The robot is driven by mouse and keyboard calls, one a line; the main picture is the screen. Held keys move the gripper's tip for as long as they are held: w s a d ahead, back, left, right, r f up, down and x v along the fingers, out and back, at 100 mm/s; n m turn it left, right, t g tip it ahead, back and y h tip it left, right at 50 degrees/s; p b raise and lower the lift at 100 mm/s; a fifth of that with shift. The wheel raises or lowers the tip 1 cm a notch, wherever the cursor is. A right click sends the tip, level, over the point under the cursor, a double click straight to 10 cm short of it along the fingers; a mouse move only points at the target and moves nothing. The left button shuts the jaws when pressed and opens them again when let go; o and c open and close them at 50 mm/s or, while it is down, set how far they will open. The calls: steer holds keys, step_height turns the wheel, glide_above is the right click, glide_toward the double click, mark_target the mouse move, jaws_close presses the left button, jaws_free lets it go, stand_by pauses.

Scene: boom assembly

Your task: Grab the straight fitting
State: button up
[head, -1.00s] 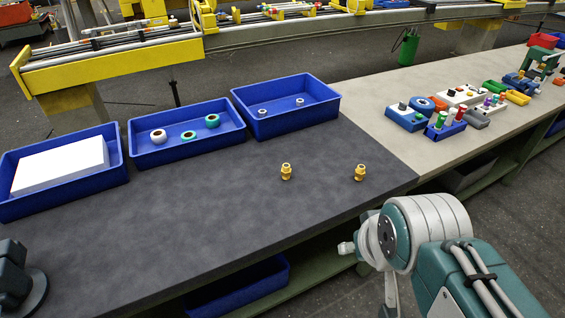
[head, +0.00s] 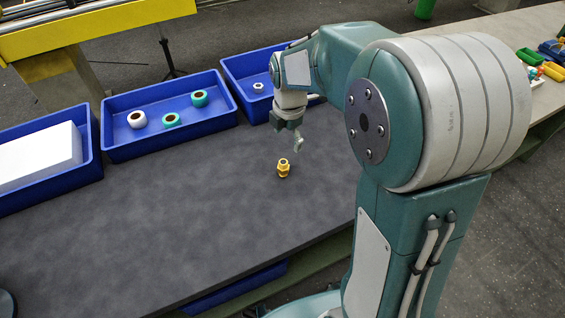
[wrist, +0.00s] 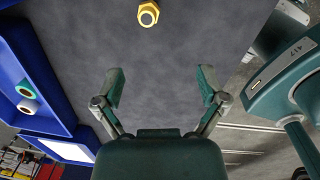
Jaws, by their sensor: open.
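A yellow brass-coloured fitting (head: 283,168) stands upright on the dark grey table top, in front of the blue trays. In the wrist view a yellow fitting (wrist: 148,14) shows from above at the top edge, beyond the fingertips and a little left of centre. My gripper (head: 295,142) points down above the table, just behind and right of the fitting in the head view. In the wrist view its two fingers (wrist: 161,73) are spread wide with nothing between them. A second yellow fitting seen earlier is not visible now; my arm covers that part of the table.
A blue tray (head: 171,152) holding a white and two green rings stands behind the fitting. Another blue tray (head: 232,67) is partly hidden by my arm. A third (head: 90,130) at left holds a white block (head: 38,150).

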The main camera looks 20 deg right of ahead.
mark_target(283, 161)
steer(key=w+f+n, duration=0.2)
steer(key=f, duration=0.1)
steer(key=shift+a+n, duration=0.1)
steer(key=shift+n, duration=0.3)
steer(key=shift+w+a+f+n+g, duration=0.1)
steer(key=shift+w+f+n+g, duration=0.05)
steer(key=shift+f+n+g, duration=0.2)
step_height(283, 161, down, 5)
steer(key=shift+a+r, duration=0.1)
steer(key=shift+f, duration=0.65)
steer(key=f, duration=0.4)
steer(key=shift+w+f, duration=0.25)
steer(key=shift+f, duration=0.1)
jaws_close()
